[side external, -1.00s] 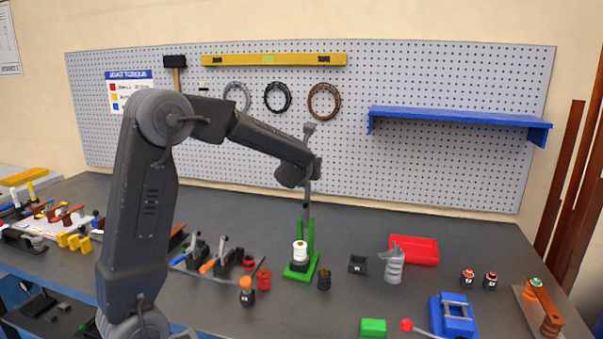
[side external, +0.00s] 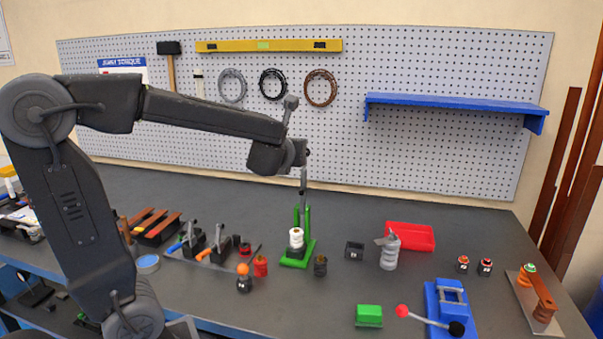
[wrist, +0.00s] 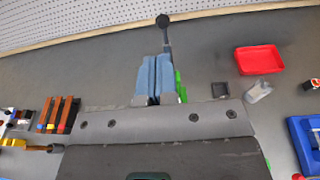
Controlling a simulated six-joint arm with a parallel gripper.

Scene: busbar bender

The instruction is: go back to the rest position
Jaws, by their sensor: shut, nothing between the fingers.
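My gripper (side external: 303,153) is at the end of my outstretched arm, above and behind the green stand (side external: 309,228). A white spool-like part (side external: 296,236) stands on the stand's base. In the wrist view my fingers (wrist: 156,62) lie side by side, shut, with nothing held. A dark rod with a round knob (wrist: 162,20) shows just beyond the fingertips; I cannot tell whether they touch it. The green stand shows partly beside the fingers in the wrist view (wrist: 181,88), the rest hidden by my gripper.
A red tray (side external: 411,237), a grey part (side external: 389,252) and a small black box (side external: 354,250) stand to the right. A blue bender (side external: 450,310) with a red-knobbed lever is at the front right. Toggle clamps (side external: 196,240) stand left. The pegboard (side external: 430,160) rises behind.

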